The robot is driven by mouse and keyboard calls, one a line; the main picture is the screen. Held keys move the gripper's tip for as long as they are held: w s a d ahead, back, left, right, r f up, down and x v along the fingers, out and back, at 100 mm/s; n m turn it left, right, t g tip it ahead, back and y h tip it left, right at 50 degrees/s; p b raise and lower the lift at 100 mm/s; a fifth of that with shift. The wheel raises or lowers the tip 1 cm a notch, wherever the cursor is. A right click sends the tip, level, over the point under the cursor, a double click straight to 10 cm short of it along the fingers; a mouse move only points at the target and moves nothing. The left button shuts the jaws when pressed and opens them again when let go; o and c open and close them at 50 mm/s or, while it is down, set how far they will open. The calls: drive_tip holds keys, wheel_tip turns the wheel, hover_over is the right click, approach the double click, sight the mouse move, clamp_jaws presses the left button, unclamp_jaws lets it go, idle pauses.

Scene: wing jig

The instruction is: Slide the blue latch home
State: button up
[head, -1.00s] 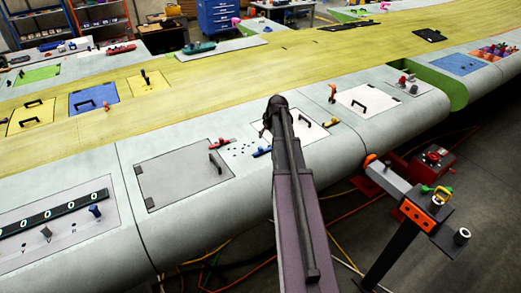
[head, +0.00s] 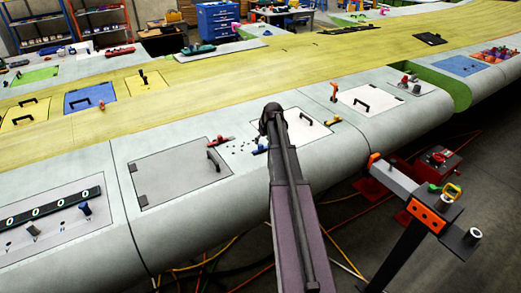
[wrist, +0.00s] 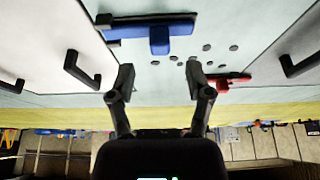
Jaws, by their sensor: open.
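The blue latch (head: 260,150) sits on the pale wing skin between a grey hatch and a white hatch, partly beside my arm. In the wrist view the blue latch (wrist: 158,36) is at the top, a bar with a raised block. My gripper (wrist: 160,82) is open and empty, its two dark fingers spread below the latch in the picture, apart from it. In the head view my arm hides most of the gripper.
A red latch (head: 218,141) is left of the blue one, with several small dark holes between. A yellow latch (head: 332,120) is to the right. The grey hatch (head: 175,180) and white hatch (head: 310,130) have raised black handles. A stand (head: 430,216) is at right.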

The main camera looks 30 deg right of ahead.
sight(261, 145)
drive_tip(key=shift+b+x, duration=1.8)
drive_tip(key=shift+x, duration=0.5)
clamp_jaws()
